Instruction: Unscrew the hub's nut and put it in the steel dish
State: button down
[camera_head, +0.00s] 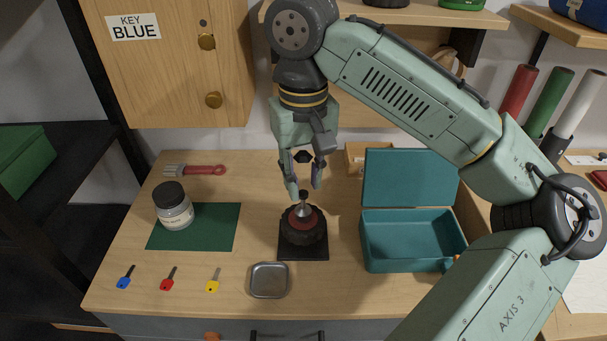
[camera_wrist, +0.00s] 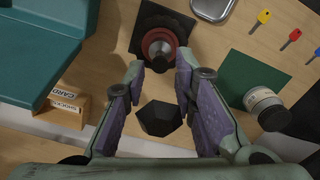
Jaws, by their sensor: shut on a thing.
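The wheel hub (camera_head: 303,228) has a black tyre and a red centre, and sits on a dark square base. At its middle is the nut (camera_head: 304,209), a silver cone-shaped piece with a dark top. It shows in the wrist view (camera_wrist: 160,46) just beyond the fingertips. The exact contact is not clear. A dark faceted piece (camera_wrist: 160,118) shows higher between the fingers. The steel dish (camera_head: 269,280) is empty, in front of the hub and slightly left.
An open teal box (camera_head: 412,245) stands right of the hub. A jar (camera_head: 173,206) stands on a green mat (camera_head: 215,230) at left. Blue, red and yellow keys lie along the front left. A red-handled brush (camera_head: 197,170) and a small carton (camera_wrist: 62,108) are farther back.

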aim_at(304, 154)
jog(key=shift+n, duration=0.6)
jog(key=shift+r, duration=1.4)
jog(key=shift+r, duration=2.5)
